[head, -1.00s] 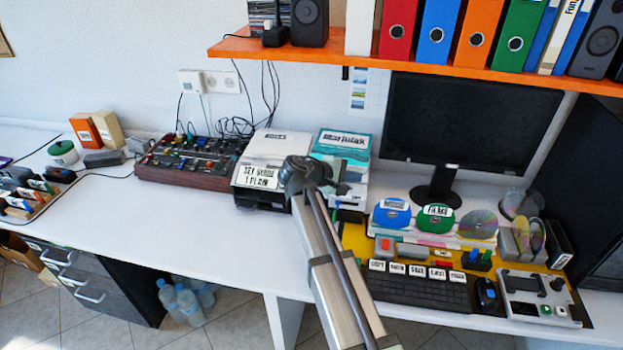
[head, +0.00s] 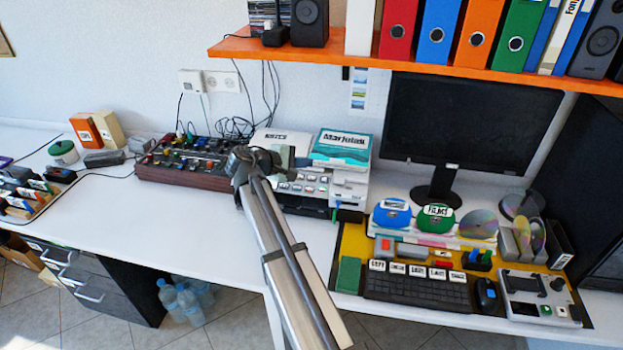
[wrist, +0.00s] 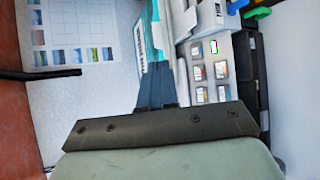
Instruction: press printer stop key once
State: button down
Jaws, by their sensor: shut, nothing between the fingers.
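The printer (head: 350,187) is a white box with a dark lower part, left of the monitor. Its front panel bears several small keys (head: 309,184). In the wrist view the keys (wrist: 209,72) stand in two columns, right of my fingers. Their labels are too small to read, so I cannot tell which is the stop key. My gripper is shut and empty. Its fingers (wrist: 157,72) appear left of the key panel in the wrist view, apart from the keys in the picture. In the head view my wrist covers the printer's left part.
A teal-and-white box (head: 342,150) lies on top of the printer. A mixer panel (head: 185,162) stands to its left. The orange shelf (head: 350,57) hangs above. A keyboard (head: 415,288) and a green block (head: 349,274) are at right. The desk's middle left is clear.

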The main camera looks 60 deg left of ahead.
jog(key=shift+w+a+f, duration=0.5)
jog(key=shift+f, duration=0.8)
jog(key=shift+w+a+f, duration=0.5)
jog(key=shift+f, duration=0.75)
jog(key=shift+w+a+f, duration=0.5)
jog(key=shift+f, duration=0.8)
jog(key=shift+f, duration=0.1)
jog(key=shift+w+a+f, duration=0.15)
jog(key=shift+f, duration=0.1)
jog(key=shift+w+a+f, duration=0.1)
jog(key=shift+a+f, duration=0.05)
jog(key=shift+f, duration=0.25)
jog(key=shift+r, duration=0.1)
dwell(0.4)
jog(key=shift+s+d+r, duration=0.25)
jog(key=shift+d+r, duration=0.05)
jog(key=shift+r, duration=0.35)
jog(key=shift+s+d+r, duration=0.3)
jog(key=shift+r, duration=0.45)
jog(key=shift+s+d+r, duration=0.25)
jog(key=shift+r, duration=0.45)
jog(key=shift+s+d+r, duration=0.3)
jog(key=shift+r, duration=0.45)
